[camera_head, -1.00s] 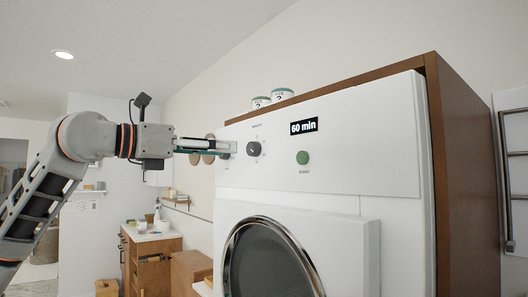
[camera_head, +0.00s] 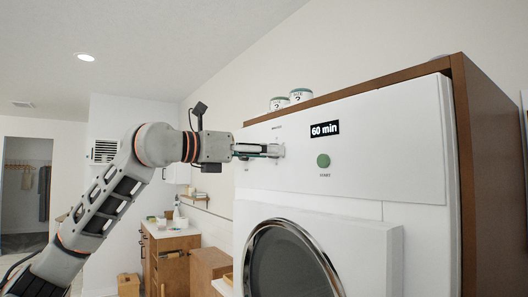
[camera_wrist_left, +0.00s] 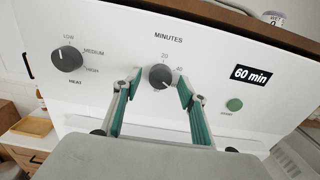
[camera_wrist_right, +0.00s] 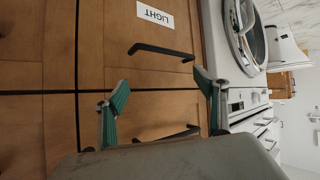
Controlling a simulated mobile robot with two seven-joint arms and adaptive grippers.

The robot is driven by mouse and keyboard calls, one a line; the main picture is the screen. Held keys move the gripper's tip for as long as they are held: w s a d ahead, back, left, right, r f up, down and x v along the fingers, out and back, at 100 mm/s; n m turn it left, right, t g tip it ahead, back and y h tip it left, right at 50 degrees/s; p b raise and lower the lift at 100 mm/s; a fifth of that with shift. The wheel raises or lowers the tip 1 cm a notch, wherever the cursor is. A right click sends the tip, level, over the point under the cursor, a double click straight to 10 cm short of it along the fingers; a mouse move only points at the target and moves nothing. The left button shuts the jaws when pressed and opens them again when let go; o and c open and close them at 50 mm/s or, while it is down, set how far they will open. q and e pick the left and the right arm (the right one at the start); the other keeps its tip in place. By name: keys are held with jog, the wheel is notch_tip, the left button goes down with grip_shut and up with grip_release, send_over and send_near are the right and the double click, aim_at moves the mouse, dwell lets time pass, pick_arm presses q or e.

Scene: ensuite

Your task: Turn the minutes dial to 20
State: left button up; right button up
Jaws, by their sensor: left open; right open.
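The minutes dial (camera_wrist_left: 160,77) is a dark round knob on the white machine's panel, under the word MINUTES with 20 and 40 marked above it. My left gripper (camera_wrist_left: 161,86) is open, with one fingertip on each side of this dial; I cannot tell if they touch it. The display (camera_head: 324,129) reads 60 min. My right gripper (camera_wrist_right: 160,90) is open and empty in front of wooden drawers.
The heat dial (camera_wrist_left: 67,57) sits left of the minutes dial. A green start button (camera_head: 323,160) is below the display. Two small jars (camera_head: 300,96) stand on top of the wooden cabinet. The round door (camera_head: 290,262) is below the panel.

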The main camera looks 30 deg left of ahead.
pick_arm(q)
jog(key=c, duration=1.1)
jog(key=n+b, duration=0.1)
jog(key=n, duration=2.2)
jog(key=shift+r+n, duration=0.15)
jog(key=shift+n, duration=0.45)
jog(key=o, duration=1.1)
